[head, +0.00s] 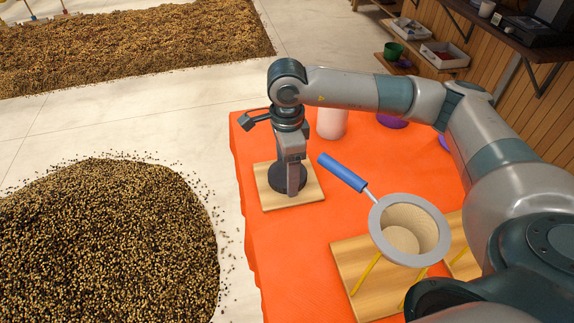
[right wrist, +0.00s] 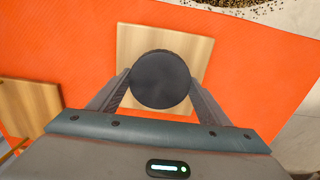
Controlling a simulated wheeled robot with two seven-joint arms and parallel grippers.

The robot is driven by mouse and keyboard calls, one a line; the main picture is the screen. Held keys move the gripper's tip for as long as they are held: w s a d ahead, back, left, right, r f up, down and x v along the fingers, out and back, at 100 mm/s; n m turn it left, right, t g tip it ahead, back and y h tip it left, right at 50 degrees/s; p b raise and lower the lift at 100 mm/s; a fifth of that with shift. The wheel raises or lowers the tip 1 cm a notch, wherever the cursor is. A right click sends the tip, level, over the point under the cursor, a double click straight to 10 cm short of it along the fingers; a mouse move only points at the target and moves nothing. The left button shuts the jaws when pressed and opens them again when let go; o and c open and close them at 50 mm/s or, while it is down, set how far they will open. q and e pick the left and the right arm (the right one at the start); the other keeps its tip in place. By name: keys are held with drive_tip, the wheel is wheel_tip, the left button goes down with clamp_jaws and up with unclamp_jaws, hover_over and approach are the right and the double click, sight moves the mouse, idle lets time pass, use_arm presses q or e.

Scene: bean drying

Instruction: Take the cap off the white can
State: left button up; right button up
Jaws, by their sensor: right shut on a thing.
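My right gripper (head: 291,182) points down over a small wooden board (head: 268,202) at the table's left side. It is shut on a round black cap (head: 284,180); in the right wrist view the black cap (right wrist: 160,80) sits between the two fingers, above the board (right wrist: 135,40). I cannot tell whether the cap touches the board. The white can (head: 332,124) stands on the orange table behind my right forearm, apart from the gripper. Its top is hidden by the forearm. My left gripper is not in view.
A strainer with a blue handle (head: 342,172) and grey rim (head: 376,232) stands over a larger wooden board (head: 345,262) in front. A purple bowl (head: 392,122) is behind my arm. Orange cloth (head: 270,240) is clear at front left. Bean piles (head: 110,240) lie on the floor.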

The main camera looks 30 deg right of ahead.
drive_tip(key=shift+f, duration=0.1)
drive_tip(key=shift+f+b, duration=0.15)
drive_tip(key=shift+b, duration=0.2)
drive_tip(key=o, duration=1.2)
drive_tip(key=shift+r, duration=0.2)
drive_tip(key=shift+r+p, duration=0.1)
drive_tip(key=shift+p, duration=0.3)
drive_tip(key=shift+r+b, duration=3.05)
drive_tip(key=shift+r, duration=2.9)
